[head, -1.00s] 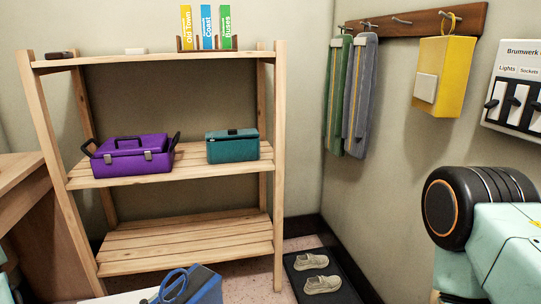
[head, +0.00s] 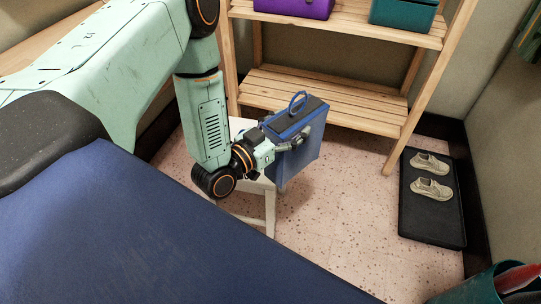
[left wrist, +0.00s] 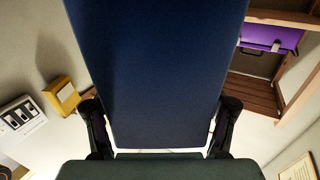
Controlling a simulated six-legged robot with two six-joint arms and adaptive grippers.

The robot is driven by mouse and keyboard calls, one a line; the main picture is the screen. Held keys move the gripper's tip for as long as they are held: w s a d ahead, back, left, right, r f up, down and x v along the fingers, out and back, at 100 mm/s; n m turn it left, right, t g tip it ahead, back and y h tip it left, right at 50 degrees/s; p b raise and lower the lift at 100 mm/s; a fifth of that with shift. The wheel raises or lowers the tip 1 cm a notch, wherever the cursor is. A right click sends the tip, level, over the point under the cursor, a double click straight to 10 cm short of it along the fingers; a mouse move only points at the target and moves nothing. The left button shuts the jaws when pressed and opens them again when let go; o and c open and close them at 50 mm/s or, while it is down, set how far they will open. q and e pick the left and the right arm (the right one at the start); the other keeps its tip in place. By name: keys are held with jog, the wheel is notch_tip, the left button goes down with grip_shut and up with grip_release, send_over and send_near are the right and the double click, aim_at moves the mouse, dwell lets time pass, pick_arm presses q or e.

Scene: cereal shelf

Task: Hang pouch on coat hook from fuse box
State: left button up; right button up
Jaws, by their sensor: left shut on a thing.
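A blue pouch (head: 297,160) with a blue loop on top is upright beside a white stool (head: 258,187) in the head view. My left gripper (head: 303,137) is shut on the pouch from the side. In the left wrist view the pouch (left wrist: 155,70) fills the middle, between the two fingers (left wrist: 161,128). I cannot tell whether the pouch touches the stool. The fuse box (left wrist: 20,115) shows at the left of the left wrist view, with a yellow pouch (left wrist: 62,97) near it. The coat hooks cannot be made out. My right gripper is out of view.
A wooden shelf (head: 330,95) holds a purple case (head: 295,8) and a teal box (head: 403,14). A black mat (head: 430,222) with two shoes lies right of it. A teal container (head: 470,290) with something red is at bottom right. Floor between is clear.

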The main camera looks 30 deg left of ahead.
pick_arm(q)
jog(key=w+a+y, duration=0.1)
jog(key=w+a+n+y, duration=0.1)
jog(key=w+a, duration=0.1)
jog(key=w+a+n+y, duration=0.1)
jog(key=a, duration=0.1)
jog(key=shift+w+f+t+y, duration=0.25)
jog(key=shift+w+t+y, duration=0.1)
jog(key=shift+t+y, duration=0.05)
jog(key=shift+c, duration=0.2)
jog(key=w+a+n+y, duration=0.3)
jog(key=a+y, duration=0.1)
jog(key=a, duration=0.2)
jog(key=shift+r+g+y, duration=0.3)
jog(key=shift+r, duration=0.1)
jog(key=shift+a+f, duration=0.1)
jog(key=shift+f, duration=0.05)
notch_tip(320, 180, down, 10)
jog(key=b, duration=0.4)
jog(key=shift+r, duration=0.25)
